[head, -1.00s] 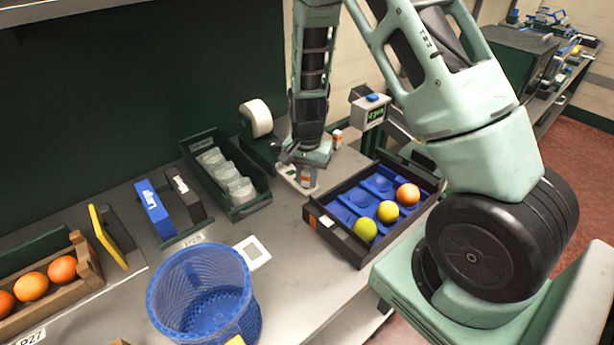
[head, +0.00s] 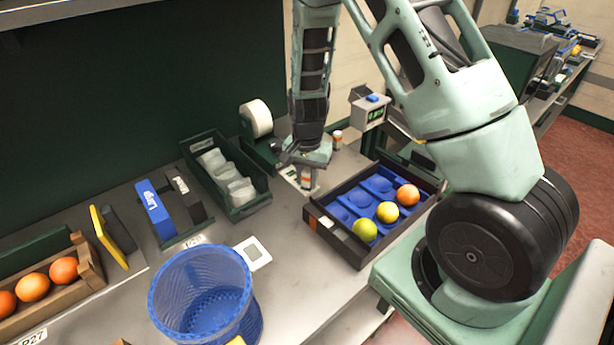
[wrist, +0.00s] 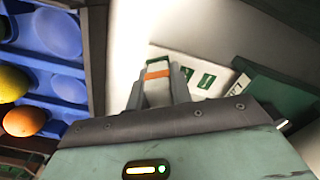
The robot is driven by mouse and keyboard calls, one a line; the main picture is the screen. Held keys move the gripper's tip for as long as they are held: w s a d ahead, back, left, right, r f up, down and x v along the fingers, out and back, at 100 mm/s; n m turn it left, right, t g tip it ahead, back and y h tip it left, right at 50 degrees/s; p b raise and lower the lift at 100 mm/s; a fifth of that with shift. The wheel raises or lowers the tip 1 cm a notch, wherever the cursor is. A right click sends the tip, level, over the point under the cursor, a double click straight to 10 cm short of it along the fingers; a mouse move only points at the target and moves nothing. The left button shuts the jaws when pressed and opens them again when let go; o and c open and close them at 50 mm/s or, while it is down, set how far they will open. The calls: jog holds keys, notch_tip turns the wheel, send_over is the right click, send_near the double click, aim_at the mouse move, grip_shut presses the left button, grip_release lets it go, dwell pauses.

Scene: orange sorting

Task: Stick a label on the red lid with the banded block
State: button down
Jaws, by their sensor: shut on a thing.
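My gripper (head: 307,166) is shut on the banded block (head: 307,181), a small white block with an orange band. In the wrist view the block (wrist: 158,92) sits between the two grey fingers of my gripper (wrist: 159,85). A pale sheet with green labels (wrist: 206,80) lies just beyond and to the right of the block in that view. I cannot tell whether the block touches the sheet. I cannot make out a red lid in either current view.
A tray (head: 325,234) with blue cups and several fruits stands right of my gripper. A divided green bin (head: 255,205) and a tape roll (head: 257,118) stand left of it. A small banded jar (head: 337,139) is behind. A blue basket (head: 200,262) stands in front.

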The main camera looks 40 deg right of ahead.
jog(key=shift+r+p, duration=2.7)
jog(key=shift+r, duration=0.75)
jog(key=shift+f, duration=0.1)
